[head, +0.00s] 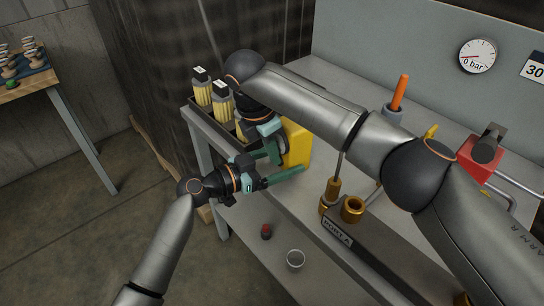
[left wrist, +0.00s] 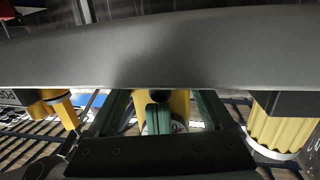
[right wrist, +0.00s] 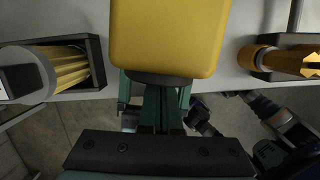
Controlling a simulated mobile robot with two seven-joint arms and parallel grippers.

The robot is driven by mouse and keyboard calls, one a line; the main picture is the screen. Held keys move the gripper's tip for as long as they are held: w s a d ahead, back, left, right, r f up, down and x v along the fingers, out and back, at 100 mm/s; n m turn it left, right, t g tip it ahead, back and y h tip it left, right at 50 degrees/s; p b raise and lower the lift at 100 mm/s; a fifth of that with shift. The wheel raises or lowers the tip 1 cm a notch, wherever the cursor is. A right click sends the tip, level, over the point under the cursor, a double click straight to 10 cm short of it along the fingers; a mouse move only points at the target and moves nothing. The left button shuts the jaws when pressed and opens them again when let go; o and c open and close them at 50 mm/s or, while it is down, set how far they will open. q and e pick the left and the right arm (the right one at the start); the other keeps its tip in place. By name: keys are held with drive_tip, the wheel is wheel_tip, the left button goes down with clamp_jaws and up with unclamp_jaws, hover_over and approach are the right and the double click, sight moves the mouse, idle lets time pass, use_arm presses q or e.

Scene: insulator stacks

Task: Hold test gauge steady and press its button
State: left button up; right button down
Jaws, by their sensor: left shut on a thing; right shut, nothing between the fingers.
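The yellow test gauge (head: 299,143) stands at the bench's front edge, partly hidden by my grippers. My left gripper (head: 290,161) is shut on it, with one green finger on each side. In the left wrist view, the gauge's yellow body (left wrist: 181,103) and part of a white dial (left wrist: 179,127) show between the fingers. My right gripper (head: 276,149) is shut and empty close to the gauge. Its joined fingertips (left wrist: 158,117) cover the middle of the gauge face in the left wrist view. The button is not clearly visible, and I cannot tell whether the fingertips touch it.
Yellow ribbed insulators (head: 203,91) stand in a dark tray left of the gauge. A brass fitting (head: 353,209) on the Port A block stands to its right. A red-topped item (head: 266,231) and a cup (head: 295,260) sit on the lower shelf. The wall gauge (head: 477,56) reads near zero.

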drive_tip(key=v, duration=0.9)
drive_tip(key=shift+a, duration=0.2)
drive_tip(key=shift+s+f, duration=0.1)
drive_tip(key=shift+s, duration=0.05)
use_arm(q)
drive_tip(key=o, duration=0.7)
drive_tip(key=shift+o, duration=0.2)
drive_tip(key=shift+a, duration=0.1)
